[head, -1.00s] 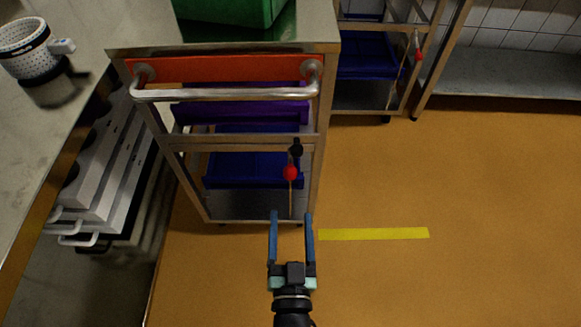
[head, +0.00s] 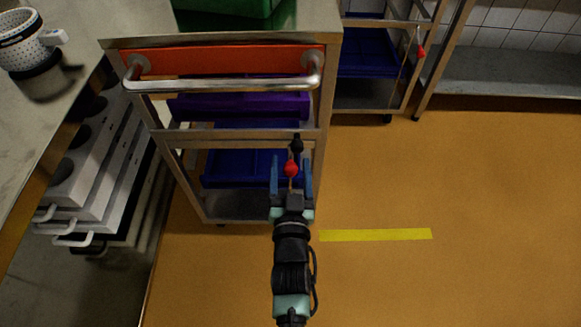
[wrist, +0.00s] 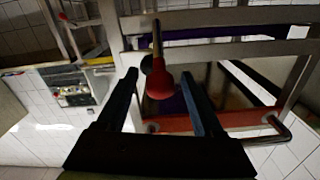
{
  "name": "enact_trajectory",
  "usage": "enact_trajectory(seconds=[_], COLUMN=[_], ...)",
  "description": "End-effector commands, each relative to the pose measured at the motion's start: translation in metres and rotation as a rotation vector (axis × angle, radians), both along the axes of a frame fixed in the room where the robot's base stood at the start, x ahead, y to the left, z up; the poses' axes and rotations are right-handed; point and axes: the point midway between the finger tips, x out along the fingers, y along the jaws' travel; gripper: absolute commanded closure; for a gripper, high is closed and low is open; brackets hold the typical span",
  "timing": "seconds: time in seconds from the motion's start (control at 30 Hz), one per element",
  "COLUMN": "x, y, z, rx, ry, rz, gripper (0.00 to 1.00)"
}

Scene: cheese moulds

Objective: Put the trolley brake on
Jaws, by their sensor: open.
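The near trolley (head: 230,135) has a metal frame, an orange panel and a bar handle (head: 225,90). Its brake lever has a red knob (head: 291,169) and stands at the trolley's right front, below a black pivot (head: 296,142). My gripper (head: 291,172) is open, with one blue finger on each side of the red knob in the head view. In the wrist view the red knob (wrist: 160,84) shows between the two dark fingers, on a thin rod. I cannot tell whether a finger touches it.
A second trolley (head: 373,105) with its own red-knobbed lever (head: 421,52) stands behind to the right. A counter (head: 60,110) with a dotted mug (head: 25,45) is at left. A yellow floor strip (head: 376,235) lies at right, where the floor is clear.

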Motion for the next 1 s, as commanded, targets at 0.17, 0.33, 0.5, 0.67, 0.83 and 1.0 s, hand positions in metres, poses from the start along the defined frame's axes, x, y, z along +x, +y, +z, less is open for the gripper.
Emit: enact_trajectory(seconds=[0.17, 0.33, 0.5, 0.67, 0.83, 1.0], x=[-0.0002, -0.0004, -0.0004, -0.0005, -0.0005, -0.0005], y=[0.0, 0.0001, 0.0002, 0.0002, 0.0003, 0.0004], z=[0.0, 0.0, -0.0001, -0.0001, 0.0, -0.0001], rx=[0.0, 0.0, 0.0, 0.001, 0.001, 0.001], ry=[0.0, 0.0, 0.0, 0.0, 0.0, 0.0], rz=[0.0, 0.0, 0.0, 0.0, 0.001, 0.001], gripper=[0.4, 0.71, 1.0, 1.0, 1.0, 1.0])
